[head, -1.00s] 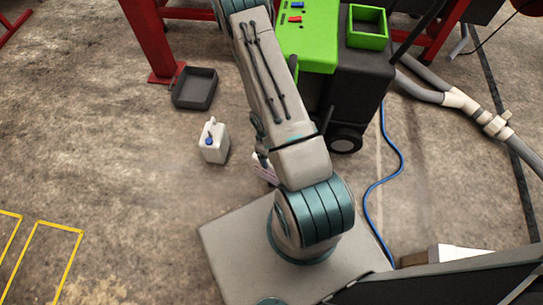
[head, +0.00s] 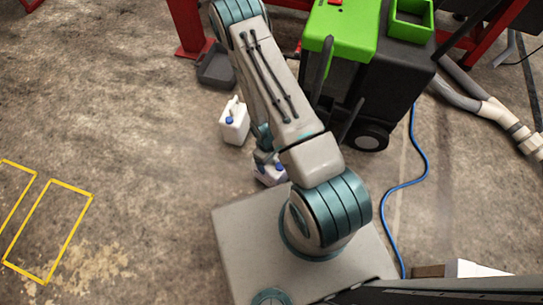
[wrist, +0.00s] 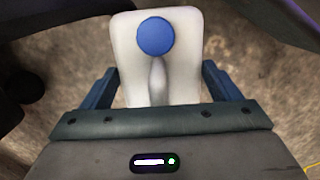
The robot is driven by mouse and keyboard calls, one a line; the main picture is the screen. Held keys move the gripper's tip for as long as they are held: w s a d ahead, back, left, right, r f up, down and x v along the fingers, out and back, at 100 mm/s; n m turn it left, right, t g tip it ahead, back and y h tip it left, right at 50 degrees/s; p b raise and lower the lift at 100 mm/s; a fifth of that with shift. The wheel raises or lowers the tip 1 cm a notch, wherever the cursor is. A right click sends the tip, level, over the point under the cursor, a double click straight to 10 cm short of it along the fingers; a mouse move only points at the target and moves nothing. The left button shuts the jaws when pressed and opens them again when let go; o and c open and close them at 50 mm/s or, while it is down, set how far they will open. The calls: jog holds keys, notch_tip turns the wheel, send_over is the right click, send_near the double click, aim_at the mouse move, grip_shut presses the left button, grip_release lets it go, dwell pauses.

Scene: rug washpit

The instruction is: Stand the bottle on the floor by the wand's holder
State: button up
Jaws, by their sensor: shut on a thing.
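A white bottle (wrist: 182,70) with a round blue cap (wrist: 155,36) fills the space between the blue fingers of my gripper (wrist: 158,85) in the wrist view. My gripper is shut on it. In the head view the held bottle (head: 271,177) shows small and partly hidden under my gripper (head: 265,160), just beyond the edge of my base. I cannot tell whether its bottom touches the floor. I cannot make out the wand or its holder for certain.
A green-topped black cart (head: 345,35) and blue hose (head: 424,150) are right. Yellow floor outlines (head: 63,185) lie left.

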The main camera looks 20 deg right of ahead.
jog(key=shift+f, duration=0.15)
jog(key=o, duration=1.9)
jog(key=shift+o, duration=0.2)
jog(key=r+p, duration=0.1)
jog(key=r, duration=0.3)
jog(key=w+r+p, duration=0.1)
jog(key=r+p, duration=0.1)
jog(key=r, duration=0.2)
jog(key=r+p, duration=0.2)
jog(key=r, duration=0.2)
jog(key=shift+w+a, duration=0.2)
jog(key=shift+a, duration=0.2)
notch_tip(320, 180, up, 21)
jog(key=w+m+t, duration=0.1)
jog(key=w+m, duration=0.2)
jog(key=s+r+m, duration=0.1)
jog(key=s+r, duration=0.4)
jog(key=r, duration=0.4)
jog(key=s+r+m+t, duration=0.1)
jog(key=s+r+m, duration=0.1)
jog(key=s+r, duration=0.4)
notch_tip(320, 180, up, 3)
jog(key=shift+s+d+y, duration=0.2)
jog(key=shift+y, duration=0.2)
